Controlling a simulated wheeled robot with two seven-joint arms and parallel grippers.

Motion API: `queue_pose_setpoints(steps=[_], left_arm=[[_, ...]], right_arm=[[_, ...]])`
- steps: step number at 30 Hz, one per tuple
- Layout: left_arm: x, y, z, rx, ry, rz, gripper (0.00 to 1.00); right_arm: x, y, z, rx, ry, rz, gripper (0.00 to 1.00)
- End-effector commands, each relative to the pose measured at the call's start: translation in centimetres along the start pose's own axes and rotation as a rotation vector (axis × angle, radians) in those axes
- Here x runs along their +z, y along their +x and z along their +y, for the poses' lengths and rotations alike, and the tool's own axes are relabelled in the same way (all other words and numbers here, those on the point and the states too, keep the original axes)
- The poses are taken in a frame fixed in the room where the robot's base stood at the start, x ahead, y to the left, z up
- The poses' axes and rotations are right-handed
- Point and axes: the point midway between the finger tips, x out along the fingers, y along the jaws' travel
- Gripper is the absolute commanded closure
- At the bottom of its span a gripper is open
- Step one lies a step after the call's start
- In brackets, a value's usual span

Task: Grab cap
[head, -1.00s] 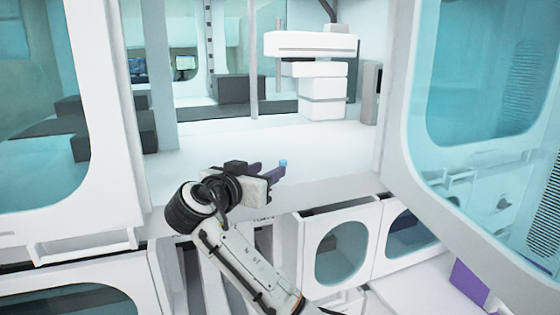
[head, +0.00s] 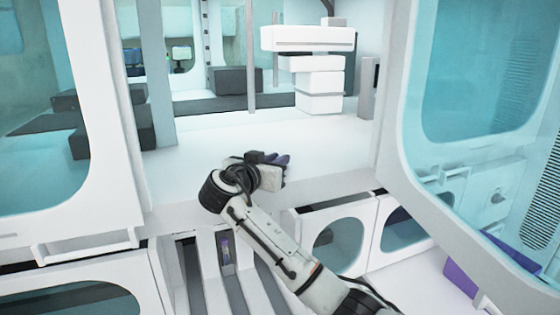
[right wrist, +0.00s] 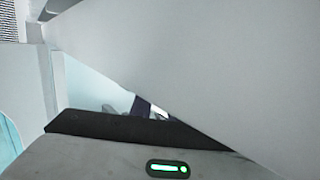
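My right gripper (head: 272,158) is over the near part of the white worktop, seen from behind. Its dark purple fingers point away and partly hide each other, so I cannot tell whether they are open or shut. The blue cap does not show in either current view; the gripper may hide it. The right wrist view shows a small part of a dark purple finger (right wrist: 141,106) beyond a dark edge. My left gripper is not in view.
A white stacked machine (head: 320,75) stands at the back of the worktop (head: 195,150). Open white doors with teal windows flank the opening. Below the front edge are grey slots, one with a narrow tube-like item (head: 225,250). The worktop's middle is clear.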

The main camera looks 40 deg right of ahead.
Motion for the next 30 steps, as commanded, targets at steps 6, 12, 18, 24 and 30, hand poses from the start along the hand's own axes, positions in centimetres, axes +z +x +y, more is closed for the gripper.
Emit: queue_pose_setpoints(steps=[6,12,18,24,30], left_arm=[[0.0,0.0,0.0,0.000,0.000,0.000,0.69],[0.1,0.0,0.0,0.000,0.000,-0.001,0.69],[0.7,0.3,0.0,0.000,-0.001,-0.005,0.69],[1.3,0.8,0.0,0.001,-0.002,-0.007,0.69],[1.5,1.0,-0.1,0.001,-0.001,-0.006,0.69]], right_arm=[[0.0,0.0,0.0,0.000,0.000,0.000,1.00],[-0.1,-0.1,0.0,0.000,0.000,0.000,1.00],[-2.2,-0.4,-0.1,-0.001,0.006,0.000,1.00],[-6.3,-1.0,-0.1,-0.002,0.007,0.001,1.00],[-8.8,-1.4,-0.1,-0.005,0.002,-0.001,1.00]])
